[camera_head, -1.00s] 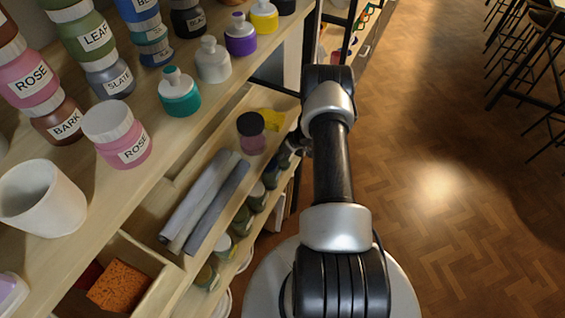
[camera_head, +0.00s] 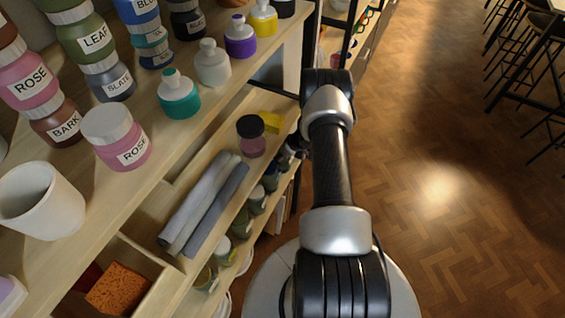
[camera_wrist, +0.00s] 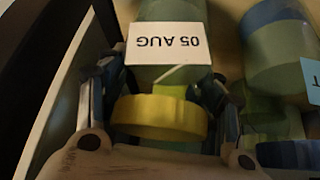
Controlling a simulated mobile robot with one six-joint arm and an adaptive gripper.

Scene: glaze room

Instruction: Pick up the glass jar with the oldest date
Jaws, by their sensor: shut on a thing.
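A greenish glass jar (camera_wrist: 176,78) with a yellow lid (camera_wrist: 160,117) and a white label reading "05 AUG", upside down in the wrist view, is between my fingers. My gripper (camera_wrist: 155,88) is shut on this jar, one finger on each side. In the head view my gripper (camera_head: 292,150) is small, at the lower shelf's far end, and partly hidden. A second green jar (camera_wrist: 278,62) with a blue band stands to the right in the wrist view; its label is cut off. More glass jars (camera_head: 257,199) stand in a row on the lower shelf, their dates unreadable.
Grey cloth rolls (camera_head: 205,205), a dark-lidded pink jar (camera_head: 251,143) and a yellow object (camera_head: 271,122) lie on the shelf above the jars. A dark upright (camera_wrist: 65,75) is close left of my gripper.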

